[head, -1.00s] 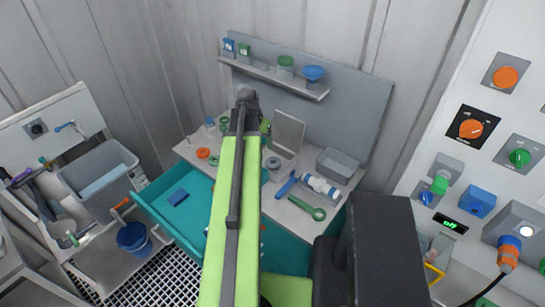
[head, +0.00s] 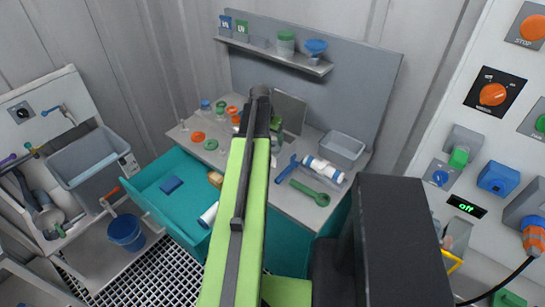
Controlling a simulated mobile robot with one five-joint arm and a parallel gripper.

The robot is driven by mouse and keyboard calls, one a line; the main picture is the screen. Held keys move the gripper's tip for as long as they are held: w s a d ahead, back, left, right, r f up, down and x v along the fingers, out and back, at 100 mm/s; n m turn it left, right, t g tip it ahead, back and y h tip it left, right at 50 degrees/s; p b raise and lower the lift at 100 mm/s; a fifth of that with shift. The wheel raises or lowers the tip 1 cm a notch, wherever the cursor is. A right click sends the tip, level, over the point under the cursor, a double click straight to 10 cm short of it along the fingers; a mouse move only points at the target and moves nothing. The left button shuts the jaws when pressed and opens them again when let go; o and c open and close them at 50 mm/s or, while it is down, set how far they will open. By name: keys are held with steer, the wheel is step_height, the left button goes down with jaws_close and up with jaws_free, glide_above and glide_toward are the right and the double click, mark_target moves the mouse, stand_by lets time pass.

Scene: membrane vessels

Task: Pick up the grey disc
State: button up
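My green arm link with its dark bar crosses the middle of the head view and ends in a dark joint above the worktop (head: 290,205). My gripper does not show; it is hidden behind the arm. I cannot make out the grey disc now; the arm covers part of the worktop where a round grey thing showed earlier. Orange rings (head: 197,137) and a green ring (head: 211,144) lie on the worktop left of the arm.
Right of the arm lie a blue tool (head: 286,168), a green wrench (head: 311,193), a white-blue cylinder (head: 324,170) and a grey bin (head: 342,150). A teal drawer (head: 150,184) stands open at the left. A shelf (head: 275,55) hangs above.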

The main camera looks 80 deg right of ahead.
mark_target(272, 145)
steer(key=shift+f, duration=0.1)
steer(key=b+x, duration=0.5)
steer(key=shift+s+d+f, duration=0.1)
steer(key=shift+s+f, duration=0.05)
steer(key=shift+s, duration=0.05)
steer(key=c, duration=1.2)
steer(key=shift+r, duration=0.2)
steer(key=shift+p, duration=0.3)
